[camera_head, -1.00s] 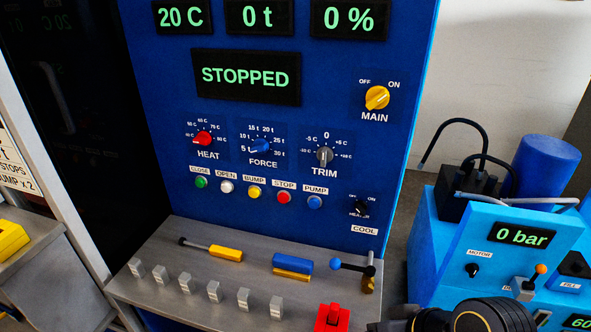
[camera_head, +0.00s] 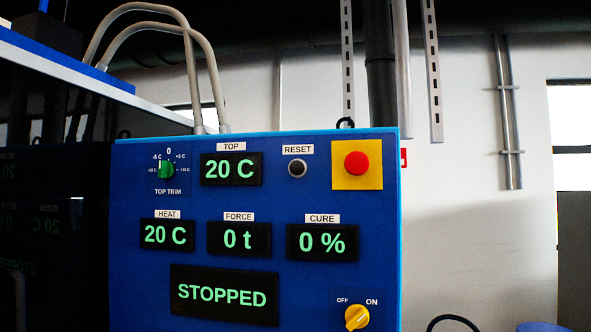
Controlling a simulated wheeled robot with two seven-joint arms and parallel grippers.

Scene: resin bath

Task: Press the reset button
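The reset button (camera_head: 297,169) is a small round black button under a white RESET label (camera_head: 298,149), near the top of the blue control panel (camera_head: 130,290). It sits between the TOP display (camera_head: 231,169), reading 20 C, and a red emergency stop button (camera_head: 357,163) on a yellow plate. The status display (camera_head: 224,295) reads STOPPED. The displays for heat, force and cure read 20 C, 0 t and 0 %. Neither of my grippers shows in the head view.
A green TOP TRIM knob (camera_head: 166,169) is at the panel's upper left. A yellow main switch (camera_head: 357,317) is at the lower right. Two grey hoses (camera_head: 196,85) rise behind the panel's top. A pale wall (camera_head: 460,240) lies to the right.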

